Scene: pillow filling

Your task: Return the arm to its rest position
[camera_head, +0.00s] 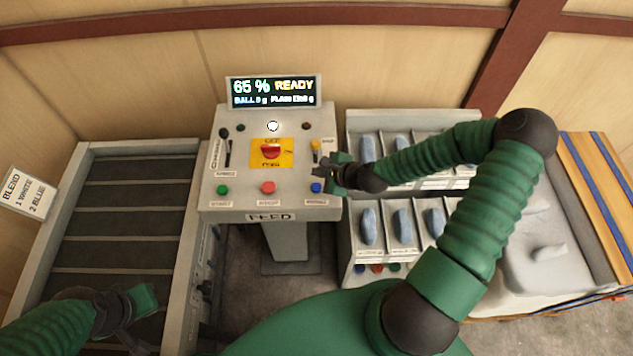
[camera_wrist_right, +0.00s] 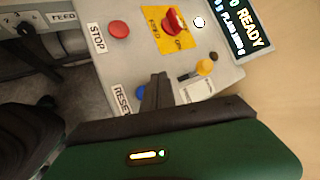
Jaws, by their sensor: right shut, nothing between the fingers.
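My right arm, green with dark joints, reaches from the lower right of the head view to the control console (camera_head: 217,180). My right gripper (camera_head: 328,172) is shut and empty at the console's right edge, by the yellow-tipped lever (camera_head: 316,146) and the blue button (camera_head: 316,188). In the right wrist view its fingers (camera_wrist_right: 160,82) are together over the panel, partly hiding the blue button. I cannot tell whether they touch the panel. My left gripper (camera_head: 104,318) is over the near end of the slatted conveyor at lower left; its finger gap is unclear.
The console display (camera_head: 273,91) reads 65 % READY. A red knob (camera_head: 270,150) sits on a yellow plate. Bins (camera_head: 415,118) holding blue-grey pieces stand right of the console, under my right arm. The conveyor (camera_head: 115,213) is bare. A sign (camera_head: 27,194) reads BLEND 1 WHITE 2 BLUE.

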